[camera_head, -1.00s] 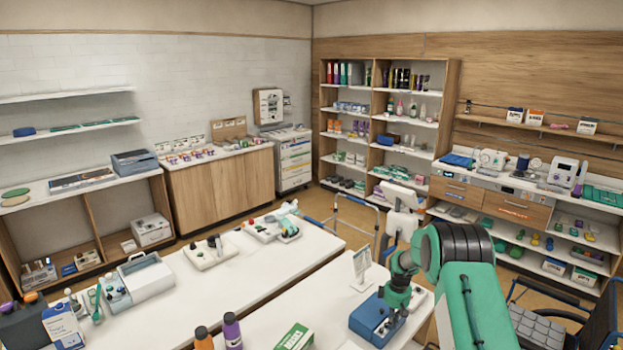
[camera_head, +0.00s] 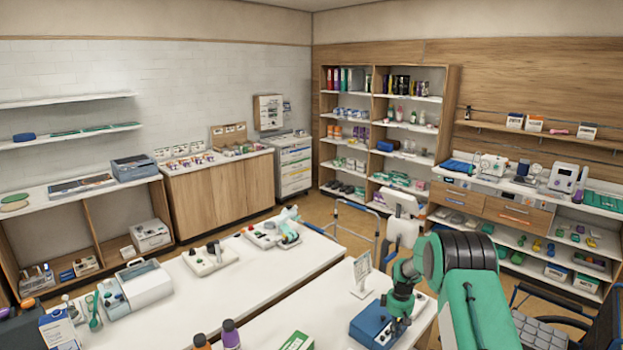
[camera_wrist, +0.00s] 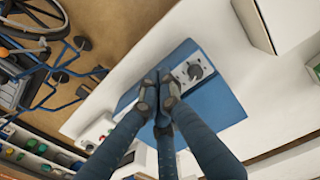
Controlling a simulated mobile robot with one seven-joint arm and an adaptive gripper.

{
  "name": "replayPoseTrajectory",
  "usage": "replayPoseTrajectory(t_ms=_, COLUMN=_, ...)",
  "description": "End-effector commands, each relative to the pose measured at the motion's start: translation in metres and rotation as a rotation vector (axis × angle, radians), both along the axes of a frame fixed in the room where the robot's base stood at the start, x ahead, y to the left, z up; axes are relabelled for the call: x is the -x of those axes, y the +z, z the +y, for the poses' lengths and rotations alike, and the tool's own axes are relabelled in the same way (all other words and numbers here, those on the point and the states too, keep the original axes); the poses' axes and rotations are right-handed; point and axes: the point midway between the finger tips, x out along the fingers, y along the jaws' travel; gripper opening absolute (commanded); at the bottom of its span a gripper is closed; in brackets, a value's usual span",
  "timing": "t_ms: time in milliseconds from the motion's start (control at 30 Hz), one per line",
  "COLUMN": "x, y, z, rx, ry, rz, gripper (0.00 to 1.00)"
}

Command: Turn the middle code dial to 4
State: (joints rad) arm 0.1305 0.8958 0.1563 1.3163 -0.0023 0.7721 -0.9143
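A blue box (camera_head: 368,326) stands on the near white table, at the lower right of the head view. In the wrist view the blue box (camera_wrist: 222,100) has a pale panel with a dark round dial (camera_wrist: 195,72) and small marks. My gripper (camera_head: 393,322) is over the box's right part. In the wrist view my gripper (camera_wrist: 158,92) has its grey fingertips drawn close together over the panel beside the visible dial. The fingers hide the rest of the panel. I cannot see whether a dial is between them, nor read any digit.
A white sign stand (camera_head: 362,273) is just behind the box. The white tabletop (camera_head: 290,312) between is clear. A wheelchair (camera_head: 545,335) is at the right.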

Motion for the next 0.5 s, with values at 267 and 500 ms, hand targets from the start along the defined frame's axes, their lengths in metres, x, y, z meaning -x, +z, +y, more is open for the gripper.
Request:
replayPoseTrajectory(t_ms=267, x=0.005, y=-0.004, z=-0.002, rx=-0.002, ry=-0.001, rz=0.006, gripper=0.0)
replayPoseTrajectory(t_ms=500, x=0.003, y=0.001, z=-0.001, rx=-0.001, ry=0.0, rz=0.003, gripper=0.0)
